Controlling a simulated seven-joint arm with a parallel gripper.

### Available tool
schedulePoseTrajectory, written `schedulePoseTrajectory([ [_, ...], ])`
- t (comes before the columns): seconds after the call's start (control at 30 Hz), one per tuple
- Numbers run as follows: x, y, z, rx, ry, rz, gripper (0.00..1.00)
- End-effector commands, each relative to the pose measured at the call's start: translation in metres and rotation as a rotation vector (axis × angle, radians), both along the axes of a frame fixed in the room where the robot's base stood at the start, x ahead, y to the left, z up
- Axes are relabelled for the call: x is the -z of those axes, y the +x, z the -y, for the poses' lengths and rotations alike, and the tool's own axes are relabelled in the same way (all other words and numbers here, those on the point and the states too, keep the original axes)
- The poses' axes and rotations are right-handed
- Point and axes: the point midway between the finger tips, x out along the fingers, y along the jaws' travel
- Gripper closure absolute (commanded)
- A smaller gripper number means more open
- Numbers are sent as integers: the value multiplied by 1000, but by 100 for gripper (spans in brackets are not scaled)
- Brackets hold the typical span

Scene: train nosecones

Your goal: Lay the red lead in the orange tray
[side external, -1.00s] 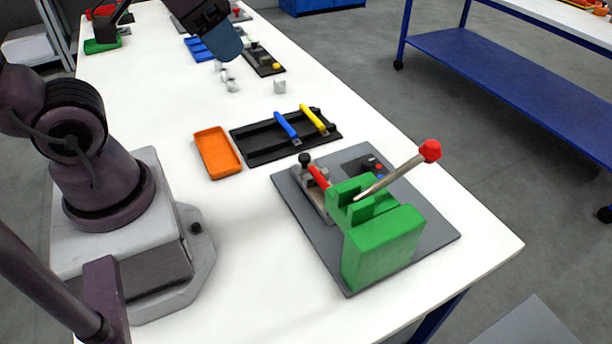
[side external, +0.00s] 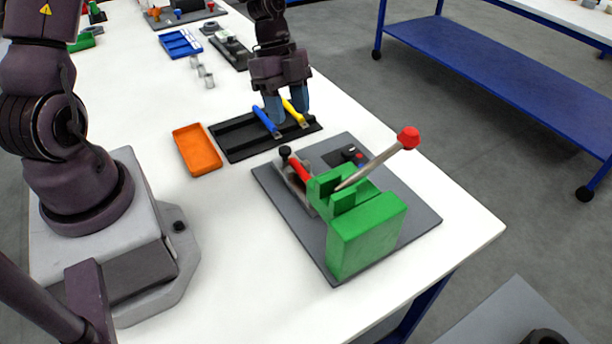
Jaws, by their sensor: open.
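The orange tray (side external: 197,151) lies empty on the white table, left of the black tray (side external: 236,139). A short red piece (side external: 299,170), which may be the red lead, sits in the fixture beside the green block (side external: 365,236); its far end is hidden by the block. My gripper (side external: 288,110) points down with its blue fingers open over the right part of the black tray. It is close to the blue-handled tool (side external: 265,119) and the yellow-handled tool (side external: 292,110). I cannot tell whether a finger touches either.
A lever with a red knob (side external: 408,138) rises from the green block on a grey plate (side external: 408,207). Small grey cylinders (side external: 204,75) and a blue tray (side external: 180,44) stand farther back. Table left of the orange tray is clear.

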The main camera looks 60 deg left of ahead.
Motion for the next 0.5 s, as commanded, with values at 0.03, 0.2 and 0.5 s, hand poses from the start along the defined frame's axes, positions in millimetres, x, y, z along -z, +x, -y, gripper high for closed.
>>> schedulePoseTrajectory([
  [0.03,-2,3,-1,60,4,39,52],
  [0.2,1,4,-1,189,5,97,52],
  [0.5,47,3,19,206,3,98,52],
])
